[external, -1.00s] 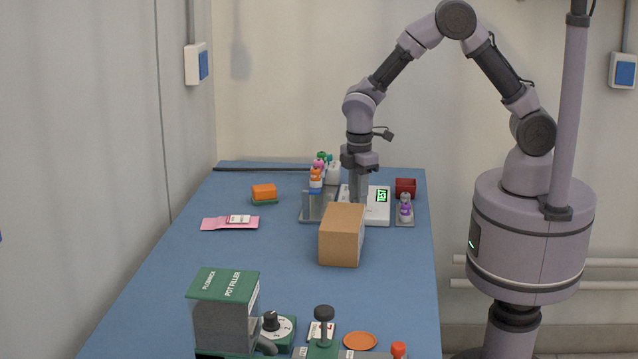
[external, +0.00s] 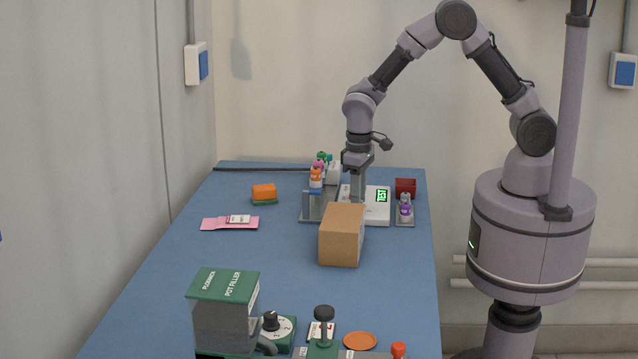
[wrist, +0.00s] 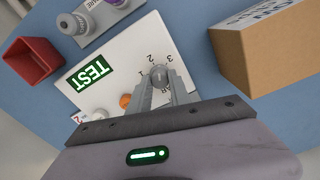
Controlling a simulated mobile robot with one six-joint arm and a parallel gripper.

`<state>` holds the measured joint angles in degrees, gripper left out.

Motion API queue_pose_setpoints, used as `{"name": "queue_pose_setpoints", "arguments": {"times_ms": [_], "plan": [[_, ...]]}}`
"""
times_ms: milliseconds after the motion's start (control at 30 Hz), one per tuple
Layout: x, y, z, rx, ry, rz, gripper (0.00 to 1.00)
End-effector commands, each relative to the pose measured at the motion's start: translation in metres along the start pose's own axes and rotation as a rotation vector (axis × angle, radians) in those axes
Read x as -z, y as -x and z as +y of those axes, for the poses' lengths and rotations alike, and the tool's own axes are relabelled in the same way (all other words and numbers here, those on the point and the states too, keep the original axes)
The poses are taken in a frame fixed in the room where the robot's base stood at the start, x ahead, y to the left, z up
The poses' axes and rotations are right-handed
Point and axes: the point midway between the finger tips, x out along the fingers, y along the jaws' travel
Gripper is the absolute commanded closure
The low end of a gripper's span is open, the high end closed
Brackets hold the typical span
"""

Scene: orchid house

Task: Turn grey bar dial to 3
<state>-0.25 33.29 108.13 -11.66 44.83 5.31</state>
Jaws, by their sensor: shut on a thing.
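The grey bar dial (wrist: 159,76) sits on a white device (wrist: 118,62) with a green screen reading TEST (wrist: 90,72). The numbers 1, 2 and 3 are printed around the dial; which one its bar points at I cannot tell. My gripper (wrist: 159,82) is shut on the dial, one finger on each side. In the external view my gripper (external: 358,198) points straight down at the white device (external: 376,210), behind the cardboard box, and the dial is hidden there.
A cardboard box (external: 341,235) stands close in front of the device. A rack with coloured bottles (external: 317,205) is on its left, and a red bin (external: 405,186) and a small bottle holder (external: 405,222) are on its right.

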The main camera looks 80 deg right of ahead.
Motion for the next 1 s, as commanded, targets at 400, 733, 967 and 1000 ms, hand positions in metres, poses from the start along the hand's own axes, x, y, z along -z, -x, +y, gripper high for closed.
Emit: {"name": "queue_pose_setpoints", "arguments": {"times_ms": [400, 733, 967, 1000], "plan": [[-0.0003, -0.0008, 0.0, 0.0, -0.338, -0.001, 1.0], [-0.0002, -0.0005, 0.0, 0.0, -0.486, -0.001, 1.0], [-0.0003, -0.0003, 0.0, 0.0, -0.522, -0.001, 1.0], [-0.0003, -0.0002, 0.0, 0.0, -0.524, -0.001, 1.0]]}}
